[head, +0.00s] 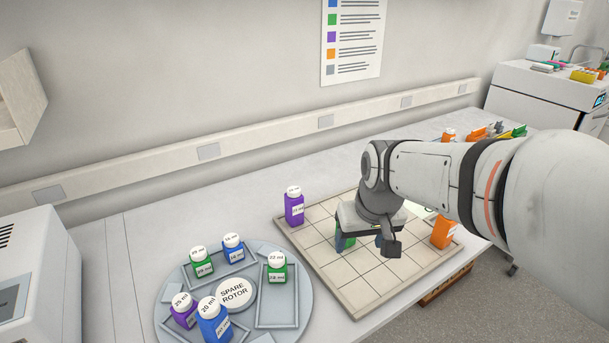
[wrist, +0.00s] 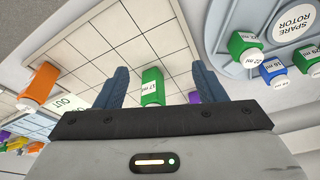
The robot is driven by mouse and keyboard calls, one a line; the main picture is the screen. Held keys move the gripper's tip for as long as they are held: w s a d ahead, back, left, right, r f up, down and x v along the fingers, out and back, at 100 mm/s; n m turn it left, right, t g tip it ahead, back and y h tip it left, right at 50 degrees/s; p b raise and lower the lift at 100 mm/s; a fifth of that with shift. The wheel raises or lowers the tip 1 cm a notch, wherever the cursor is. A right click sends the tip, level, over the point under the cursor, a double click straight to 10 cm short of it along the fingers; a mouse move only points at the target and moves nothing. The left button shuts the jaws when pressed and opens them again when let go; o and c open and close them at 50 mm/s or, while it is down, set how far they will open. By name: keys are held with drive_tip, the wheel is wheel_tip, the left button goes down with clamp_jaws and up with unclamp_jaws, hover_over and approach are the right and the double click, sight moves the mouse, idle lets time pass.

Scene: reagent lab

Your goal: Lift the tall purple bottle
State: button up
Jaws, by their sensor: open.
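A tall purple bottle (head: 294,208) with a white cap stands upright at the back left corner of the gridded board (head: 340,282) in the head view. A second purple bottle (head: 184,312) stands on the round grey rotor tray at the lower left. My gripper (head: 366,241) is over the middle of the board, to the right of the tall purple bottle and apart from it. In the wrist view, its two blue fingers are spread open (wrist: 160,70). A green bottle (wrist: 151,86) shows between them; whether they touch it cannot be told. The tall purple bottle is not clearly visible there.
The round tray (head: 304,310), marked SPARE ROTOR, holds several green, blue and purple bottles left of the board. An orange bottle (head: 443,232) stands at the board's right side. More coloured items sit behind my arm. The bench behind the tall purple bottle is clear.

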drive_tip(key=w+a+r+n+p, duration=0.1)
drive_tip(key=w+a, duration=0.1)
drive_tip(key=w, duration=0.3)
drive_tip(key=w+a+n, duration=0.1)
drive_tip(key=w+a, duration=0.2)
drive_tip(key=w, duration=0.1)
drive_tip(key=n+y+p, duration=0.2)
hover_over(294, 197)
drive_tip(key=d, duration=0.1)
drive_tip(key=shift+s+d+f+t, duration=0.15)
drive_tip(key=shift+s+f+t, duration=0.2)
drive_tip(key=shift+f, duration=0.35)
drive_tip(key=shift+w+f, duration=0.15)
drive_tip(key=shift+f, duration=0.1)
drive_tip(key=p+x, duration=0.1)
drive_tip(key=x, duration=0.6)
drive_tip(key=shift+d+f, duration=0.15)
drive_tip(key=shift+f, duration=0.1)
drive_tip(key=c, duration=1.1)
